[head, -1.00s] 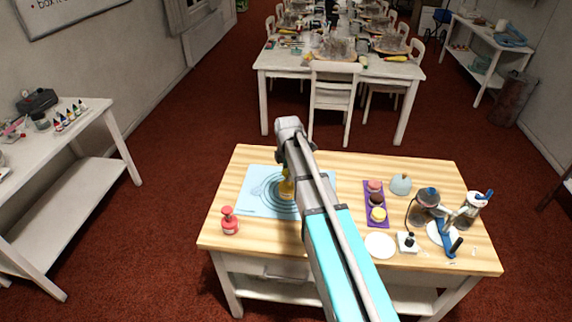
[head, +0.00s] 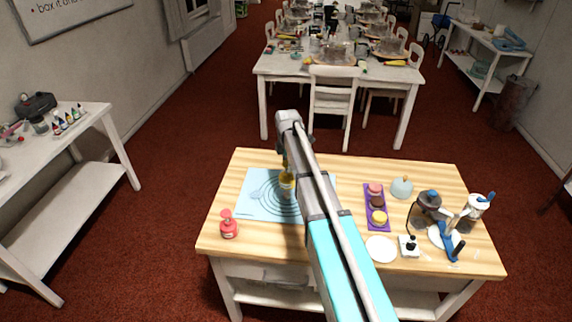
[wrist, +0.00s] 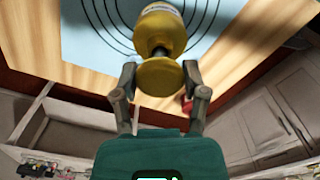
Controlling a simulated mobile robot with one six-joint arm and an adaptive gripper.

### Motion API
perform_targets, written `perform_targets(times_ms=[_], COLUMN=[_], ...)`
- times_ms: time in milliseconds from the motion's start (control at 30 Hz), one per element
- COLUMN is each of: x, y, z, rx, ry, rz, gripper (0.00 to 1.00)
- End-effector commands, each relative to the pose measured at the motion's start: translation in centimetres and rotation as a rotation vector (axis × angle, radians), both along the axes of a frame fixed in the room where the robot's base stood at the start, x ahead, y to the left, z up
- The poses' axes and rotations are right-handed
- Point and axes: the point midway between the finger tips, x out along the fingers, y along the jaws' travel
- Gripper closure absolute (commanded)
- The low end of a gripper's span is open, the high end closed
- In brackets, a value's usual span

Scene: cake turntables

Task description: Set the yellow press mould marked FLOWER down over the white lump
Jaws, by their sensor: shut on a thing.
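The yellow press mould (head: 287,186) is over the blue ringed mat (head: 253,205), partly behind my arm in the head view. In the wrist view my gripper (wrist: 160,75) is shut on the yellow mould (wrist: 160,31), its two fingers either side of the narrow part near the round yellow knob. A pale label shows on the mould's body, but its word cannot be read. I cannot tell whether the mould touches the mat. The white lump does not show in either view; the mould or my arm may hide it.
A red press mould (head: 228,226) stands at the table's front left. Right of my arm are a purple tray (head: 387,214) with small cakes, a white plate (head: 381,248), a pale blue domed thing (head: 401,187) and jars. The wooden table's (head: 330,160) back strip is clear.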

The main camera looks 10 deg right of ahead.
Motion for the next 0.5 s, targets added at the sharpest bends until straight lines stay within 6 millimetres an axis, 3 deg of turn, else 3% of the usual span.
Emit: perform_targets(times_ms=[500], x=[0.0], y=[0.1], z=[-2.8], rx=[0.000], ry=[0.000], rz=[0.001], gripper=[1.00])
